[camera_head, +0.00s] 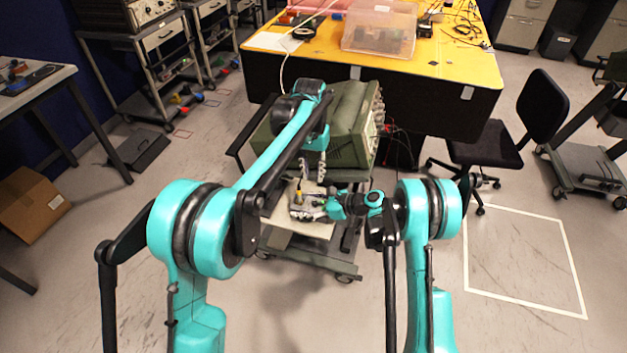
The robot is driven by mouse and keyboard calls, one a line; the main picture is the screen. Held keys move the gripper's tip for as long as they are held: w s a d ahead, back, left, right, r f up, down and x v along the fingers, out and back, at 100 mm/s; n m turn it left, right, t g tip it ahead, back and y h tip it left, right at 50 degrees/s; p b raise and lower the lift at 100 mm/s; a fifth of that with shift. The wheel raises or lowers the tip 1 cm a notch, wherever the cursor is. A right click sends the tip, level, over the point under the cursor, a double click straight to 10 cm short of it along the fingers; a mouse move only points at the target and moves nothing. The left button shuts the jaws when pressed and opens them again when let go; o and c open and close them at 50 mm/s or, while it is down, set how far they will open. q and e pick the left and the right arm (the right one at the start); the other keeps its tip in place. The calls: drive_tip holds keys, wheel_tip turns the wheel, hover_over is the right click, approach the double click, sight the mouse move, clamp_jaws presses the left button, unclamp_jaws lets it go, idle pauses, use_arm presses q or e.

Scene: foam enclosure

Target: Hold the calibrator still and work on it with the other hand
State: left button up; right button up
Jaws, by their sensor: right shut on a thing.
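The calibrator seems to be the small grey device (300,201) with a yellow part on top, low on the cart's pale front shelf (318,228). It is small and partly covered, so its details are hard to tell. My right gripper (308,207) comes in from the right and is shut on the device at its near right side. My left gripper (313,168) hangs above and slightly to the right of the device, pointing down. Its two fingers are apart with nothing visible between them, and it is not touching the device.
A large green instrument (350,127) stands on the cart just behind my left gripper. Behind it is a yellow-topped table (455,68) with a clear plastic box (380,27). A black chair (490,145) stands at the right. The floor inside the white taped square (525,260) is clear.

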drive_tip(key=shift+f, duration=0.1)
drive_tip(key=o, duration=1.5)
drive_tip(key=shift+d, duration=0.15)
